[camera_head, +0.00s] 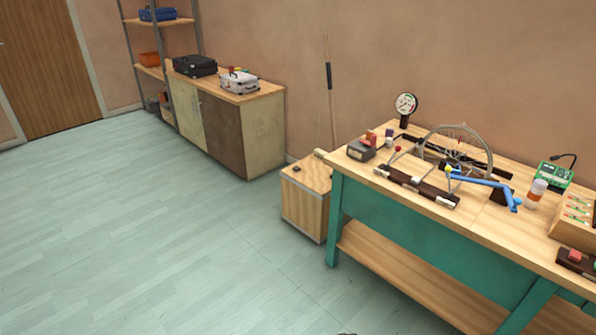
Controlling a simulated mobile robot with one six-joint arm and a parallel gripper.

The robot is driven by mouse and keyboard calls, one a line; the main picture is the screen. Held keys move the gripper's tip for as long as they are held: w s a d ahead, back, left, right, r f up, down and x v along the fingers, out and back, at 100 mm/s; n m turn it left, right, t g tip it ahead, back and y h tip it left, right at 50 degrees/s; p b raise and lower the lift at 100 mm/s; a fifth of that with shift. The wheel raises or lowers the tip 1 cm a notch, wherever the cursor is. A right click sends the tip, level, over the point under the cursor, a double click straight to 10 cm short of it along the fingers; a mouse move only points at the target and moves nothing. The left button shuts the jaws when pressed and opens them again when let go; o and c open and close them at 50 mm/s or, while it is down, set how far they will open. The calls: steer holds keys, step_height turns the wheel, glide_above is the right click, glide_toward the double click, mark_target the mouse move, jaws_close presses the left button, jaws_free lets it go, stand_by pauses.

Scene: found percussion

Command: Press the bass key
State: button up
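I cannot tell for sure which part is the bass key. A dark grey block with a red-brown piece on top (362,148) sits at the left end of the workbench. A small dark block with a red top (575,258) sits at the bench's right front, partly cut off by the picture edge. No labels are readable on either. My gripper is not in view, and nothing is seen touching these blocks.
The teal-framed workbench (420,238) also holds a spoked wheel (458,150), a blue bent piece (485,180), a dial gauge (405,105) and a green device (555,175). A wooden box (304,205) stands at its left end. The floor (150,245) left of it is clear.

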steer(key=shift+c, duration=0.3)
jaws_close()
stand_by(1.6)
